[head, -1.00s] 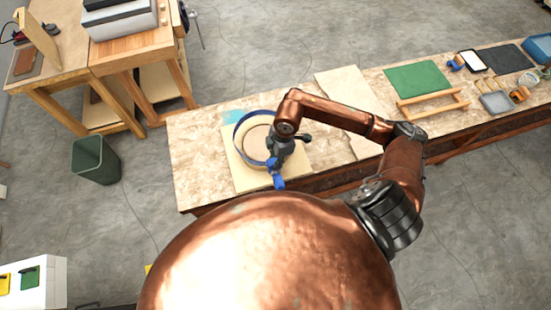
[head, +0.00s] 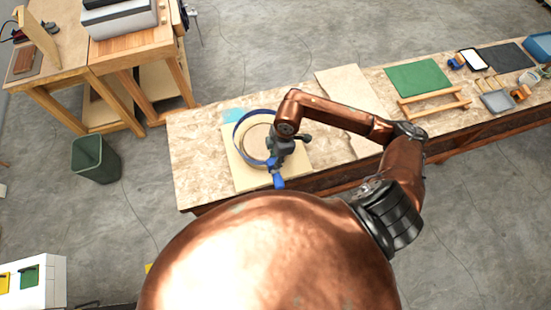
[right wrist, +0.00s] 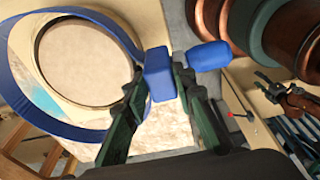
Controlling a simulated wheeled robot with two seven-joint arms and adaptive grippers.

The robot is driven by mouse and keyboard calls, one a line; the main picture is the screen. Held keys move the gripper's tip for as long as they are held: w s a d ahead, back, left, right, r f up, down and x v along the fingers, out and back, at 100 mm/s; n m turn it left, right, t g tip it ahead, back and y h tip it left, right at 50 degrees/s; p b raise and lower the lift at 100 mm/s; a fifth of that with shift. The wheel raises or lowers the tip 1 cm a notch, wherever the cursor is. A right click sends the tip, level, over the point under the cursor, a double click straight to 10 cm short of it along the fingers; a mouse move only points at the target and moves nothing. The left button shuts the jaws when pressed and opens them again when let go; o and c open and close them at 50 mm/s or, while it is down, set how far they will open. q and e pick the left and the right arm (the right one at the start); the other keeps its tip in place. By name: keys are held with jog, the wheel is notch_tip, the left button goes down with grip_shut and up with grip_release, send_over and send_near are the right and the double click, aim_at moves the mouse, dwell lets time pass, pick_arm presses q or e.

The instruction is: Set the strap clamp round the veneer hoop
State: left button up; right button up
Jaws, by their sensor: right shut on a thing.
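The blue strap clamp (right wrist: 118,33) is a loop with a blue block (right wrist: 158,75) and a blue handle (right wrist: 208,55). My right gripper (head: 277,164) is shut on the block at the loop's near side; its dark fingers also show in the right wrist view (right wrist: 150,98). The strap encircles the pale veneer hoop (head: 246,147) and the round form (right wrist: 85,62), with a visible gap on the left in the wrist view. The strap's height against the hoop is unclear. My arm hides the hoop's right side. My left gripper is out of view.
The hoop stands on a pale square board (head: 240,181) on a long workbench (head: 190,165). A loose panel (head: 345,95), green mat (head: 418,78), wooden frame (head: 433,104) and small trays lie to the right. A green bin (head: 95,158) stands on the floor at left.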

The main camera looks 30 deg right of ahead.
jog(key=shift+f, duration=0.15)
jog(key=shift+f+b, duration=1.4)
jog(key=shift+f, duration=0.9)
jog(key=shift+f+b, duration=0.65)
jog(key=shift+f, duration=0.25)
jog(key=shift+f+b, duration=0.35)
jog(key=shift+f, duration=0.65)
